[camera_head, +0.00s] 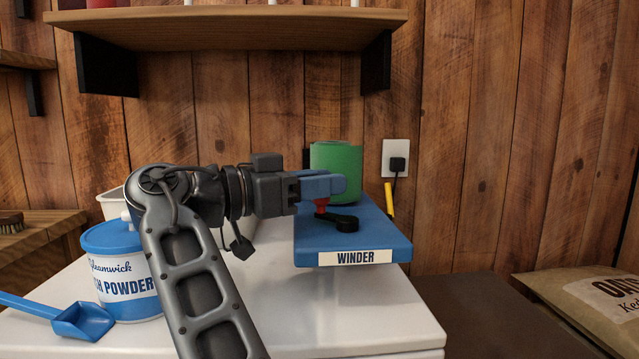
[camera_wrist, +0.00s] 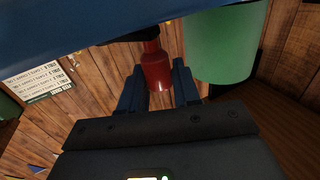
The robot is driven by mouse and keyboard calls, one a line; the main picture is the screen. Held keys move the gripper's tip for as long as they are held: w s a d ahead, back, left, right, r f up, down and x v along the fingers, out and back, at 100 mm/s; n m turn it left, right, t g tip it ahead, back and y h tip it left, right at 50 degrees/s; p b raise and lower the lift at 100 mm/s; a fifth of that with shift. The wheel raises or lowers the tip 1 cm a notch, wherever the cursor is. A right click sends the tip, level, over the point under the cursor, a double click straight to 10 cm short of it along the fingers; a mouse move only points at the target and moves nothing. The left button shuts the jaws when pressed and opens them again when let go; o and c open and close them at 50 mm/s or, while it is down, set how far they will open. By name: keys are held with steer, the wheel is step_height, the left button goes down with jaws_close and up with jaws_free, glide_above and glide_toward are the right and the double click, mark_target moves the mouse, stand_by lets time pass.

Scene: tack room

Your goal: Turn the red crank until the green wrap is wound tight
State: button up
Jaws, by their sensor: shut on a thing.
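The red crank handle (camera_head: 321,206) stands on a black crank arm (camera_head: 340,223) on top of the blue winder (camera_head: 310,236), which carries a label reading WINDER. My gripper (camera_head: 335,184) is shut on the red handle from above the winder. In the wrist view the red handle (camera_wrist: 155,66) sits between the two blue fingers of my gripper (camera_wrist: 157,88). The green wrap (camera_head: 340,165) is a roll standing upright at the back of the winder, behind my fingers. It also shows in the wrist view (camera_wrist: 226,42). Its loose end cannot be made out.
The winder sits on a white cabinet top (camera_head: 400,320). A blue-lidded powder tub (camera_head: 125,280) and a blue scoop (camera_head: 82,320) are at the left. A shelf (camera_head: 230,30) hangs above. An outlet with a plug (camera_head: 397,164) is behind. A sack (camera_head: 590,300) lies at the right.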

steer(key=shift+d+f, duration=0.1)
steer(key=shift+f, duration=0.1)
steer(key=o, duration=0.9)
steer(key=shift+r, duration=0.1)
steer(key=shift+p+v, duration=0.35)
steer(key=shift+v, duration=3.55)
steer(key=shift+o, duration=0.4)
